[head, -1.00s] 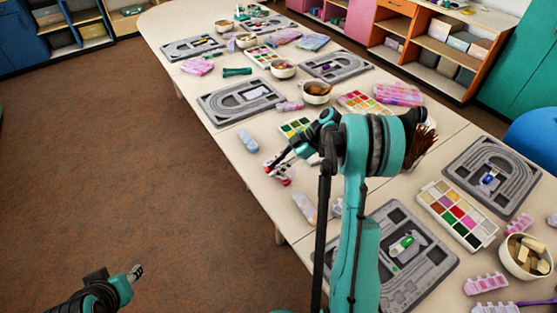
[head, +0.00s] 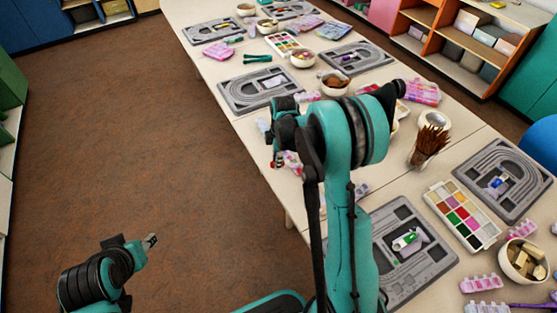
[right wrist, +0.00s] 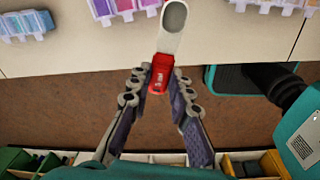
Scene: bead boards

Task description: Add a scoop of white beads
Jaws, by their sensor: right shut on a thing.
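In the right wrist view, a scoop with a red handle (right wrist: 160,76) and a pale, grey-lined bowl (right wrist: 173,20) sits between the fingertips of my right gripper (right wrist: 160,86). The gripper is shut on the handle, and the bowl points toward the table edge. In the head view, my right gripper (head: 280,158) is over the table's left edge, mostly hidden behind my own arm. A sorting tray of many-coloured compartments (head: 462,215) lies on the table at right; I cannot tell which beads are white. My left gripper (head: 151,240) hangs empty over the floor, its jaws too small to judge.
A grey bead board (head: 444,262) lies partly behind my right arm, another (head: 532,192) at right. A cup of brown sticks (head: 428,148), a bowl of blocks (head: 518,277) and pink bead boxes (head: 482,284) crowd the table (head: 401,180). The brown floor at left is clear.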

